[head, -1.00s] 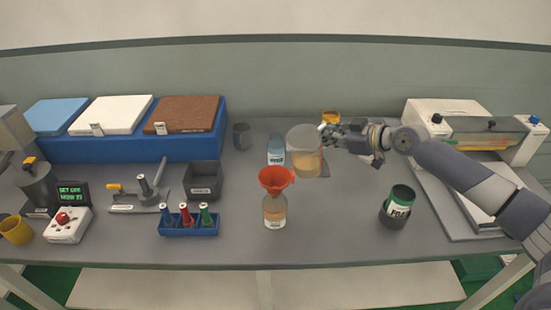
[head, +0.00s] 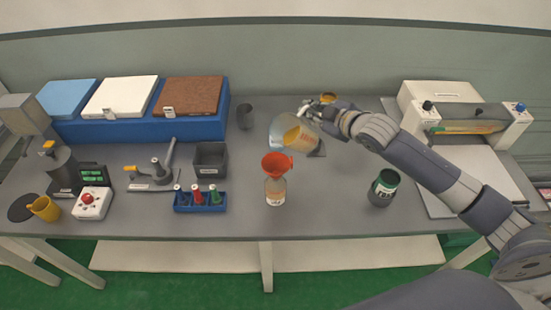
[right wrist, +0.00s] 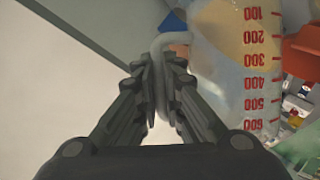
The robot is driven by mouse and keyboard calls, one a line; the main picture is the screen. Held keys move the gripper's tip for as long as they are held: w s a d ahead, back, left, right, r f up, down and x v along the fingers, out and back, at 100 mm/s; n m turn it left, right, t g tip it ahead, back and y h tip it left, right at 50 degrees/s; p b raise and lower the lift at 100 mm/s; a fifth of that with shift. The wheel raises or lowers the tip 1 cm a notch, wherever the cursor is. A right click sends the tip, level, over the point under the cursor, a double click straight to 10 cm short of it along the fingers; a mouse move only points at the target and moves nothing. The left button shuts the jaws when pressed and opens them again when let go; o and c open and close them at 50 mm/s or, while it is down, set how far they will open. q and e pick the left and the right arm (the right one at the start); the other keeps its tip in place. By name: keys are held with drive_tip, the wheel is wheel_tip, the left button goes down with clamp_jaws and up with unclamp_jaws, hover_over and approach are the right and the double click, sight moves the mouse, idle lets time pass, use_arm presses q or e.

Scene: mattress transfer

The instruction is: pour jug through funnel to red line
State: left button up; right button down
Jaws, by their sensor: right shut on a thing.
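My right gripper (head: 316,112) is shut on the grey handle of the clear jug (head: 290,132). In the right wrist view the gripper (right wrist: 158,75) closes around the handle, and the jug's wall (right wrist: 225,70) carries a red scale. The jug is raised and tilted, its mouth toward the left, with amber liquid inside. The orange-red funnel (head: 277,164) sits upright on the bottle (head: 275,192), just below and left of the jug. Amber liquid shows in the bottle. I cannot make out a stream or the bottle's red line. My left gripper is not in view.
A blue rack (head: 200,202) with colored tubes and a dark grey bin (head: 210,159) stand left of the bottle. A dark, green-labelled container (head: 383,188) stands to the right. The bench front between the bottle and that container is clear.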

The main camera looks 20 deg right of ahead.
drive_tip(key=shift+s+a+r+n+b, duration=0.2)
drive_tip(key=shift+s+r+n+b, duration=0.1)
drive_tip(key=shift+b, duration=0.15)
drive_tip(key=shift+r, duration=0.2)
drive_tip(key=shift+w+a, duration=0.25)
drive_tip(key=shift+a, duration=0.05)
drive_tip(key=shift+s+d+r+h, duration=0.15)
drive_tip(key=shift+s+d+h, duration=0.05)
drive_tip(key=shift+s+h, duration=0.1)
drive_tip(key=shift+w+a+r, duration=0.1)
drive_tip(key=shift+w+a, duration=0.1)
drive_tip(key=shift+a, duration=0.1)
